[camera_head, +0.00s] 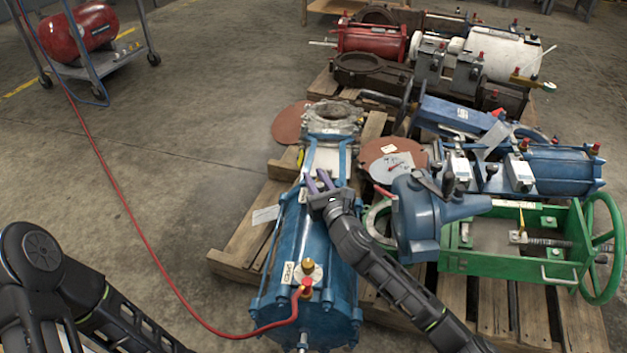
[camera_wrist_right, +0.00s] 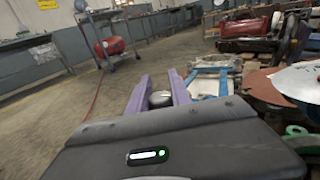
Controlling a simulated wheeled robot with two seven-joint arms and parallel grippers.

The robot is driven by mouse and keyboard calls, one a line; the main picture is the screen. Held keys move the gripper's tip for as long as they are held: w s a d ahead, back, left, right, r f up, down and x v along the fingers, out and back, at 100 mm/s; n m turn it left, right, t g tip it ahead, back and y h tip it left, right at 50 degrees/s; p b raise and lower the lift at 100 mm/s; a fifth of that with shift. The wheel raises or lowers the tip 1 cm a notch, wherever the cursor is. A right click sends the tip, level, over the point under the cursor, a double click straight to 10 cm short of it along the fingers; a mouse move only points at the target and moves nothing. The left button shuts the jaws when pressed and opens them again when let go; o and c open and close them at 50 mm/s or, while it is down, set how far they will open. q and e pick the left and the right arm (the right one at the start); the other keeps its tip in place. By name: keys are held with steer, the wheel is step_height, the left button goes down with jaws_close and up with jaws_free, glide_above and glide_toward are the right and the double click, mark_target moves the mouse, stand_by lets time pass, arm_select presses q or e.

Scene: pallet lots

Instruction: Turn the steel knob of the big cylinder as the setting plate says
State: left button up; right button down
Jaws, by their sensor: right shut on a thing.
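The big blue cylinder (camera_head: 292,245) lies on the wooden pallet, its near end toward me. My right gripper (camera_head: 319,182) is over its far end. In the right wrist view, the purple fingers (camera_wrist_right: 160,92) are shut on the steel knob (camera_wrist_right: 160,99), a rounded grey piece between them. In the head view the knob is hidden by the gripper. A pale plate with a red mark (camera_head: 393,167), perhaps the setting plate, lies right of the gripper; its text is too small to read. My left arm shows at lower left, but its gripper is outside the frame.
A blue valve body (camera_head: 425,215) and green frame (camera_head: 510,263) crowd the right side. The floor at left is otherwise open.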

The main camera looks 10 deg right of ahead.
mark_target(321, 189)
steer(key=shift+d+m+h, duration=0.1)
steer(key=shift+m+h, duration=0.4)
steer(key=shift+h, duration=0.4)
steer(key=shift+d+f, duration=0.1)
steer(key=c, duration=1.2)
jaws_free()
steer(key=shift+o, duration=0.2)
steer(key=s+p, duration=0.1)
steer(key=s, duration=0.2)
steer(key=s+p, duration=0.1)
steer(key=s, duration=0.2)
steer(key=shift+s+d, duration=0.2)
steer(key=shift+s, duration=0.7)
